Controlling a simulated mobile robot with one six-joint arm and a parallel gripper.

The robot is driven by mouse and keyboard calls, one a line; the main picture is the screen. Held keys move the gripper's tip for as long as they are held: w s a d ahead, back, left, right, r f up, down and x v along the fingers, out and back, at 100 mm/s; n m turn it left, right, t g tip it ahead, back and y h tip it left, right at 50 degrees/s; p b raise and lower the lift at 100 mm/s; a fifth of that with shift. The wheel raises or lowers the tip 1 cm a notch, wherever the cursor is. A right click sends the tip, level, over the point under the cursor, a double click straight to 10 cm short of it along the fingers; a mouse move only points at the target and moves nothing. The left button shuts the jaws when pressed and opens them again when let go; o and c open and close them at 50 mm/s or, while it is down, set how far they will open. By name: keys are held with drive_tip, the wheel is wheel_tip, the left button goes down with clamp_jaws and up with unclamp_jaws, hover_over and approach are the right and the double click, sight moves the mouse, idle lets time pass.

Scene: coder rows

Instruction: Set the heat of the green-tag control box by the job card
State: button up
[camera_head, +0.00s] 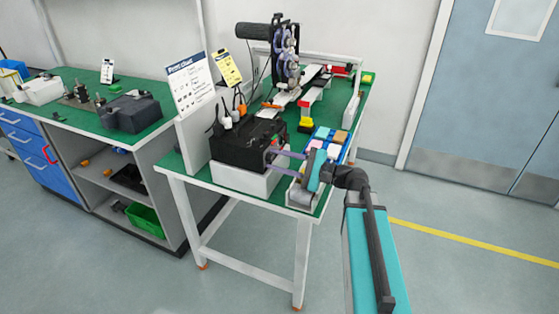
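A black control box (243,145) sits on a white block (243,178) at the near end of the green-topped bench. Its front is turned toward my arm, and I cannot make out its knob or tag colour. My gripper (269,162) points left at that front, its two purple fingers apart. I cannot tell whether the tips touch the box or whether anything small lies between them. A yellow card (229,67) with print stands behind the box, too small to read. A white chart (191,85) with a heading stands at its left.
Coloured blocks (333,137) sit in a tray beside my wrist. A machine (286,55), a red-and-yellow item (305,117) and cables stand farther back on the bench (172,162). A second bench (62,127) is at left. Open floor (440,260) lies right.

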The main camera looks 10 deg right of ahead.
drive_tip(key=shift+d, duration=0.15)
drive_tip(key=shift+s+d, duration=0.2)
drive_tip(key=shift+d, duration=0.2)
drive_tip(key=shift+b+v, duration=0.8)
drive_tip(key=shift+v, duration=5.55)
drive_tip(key=shift+s, duration=0.15)
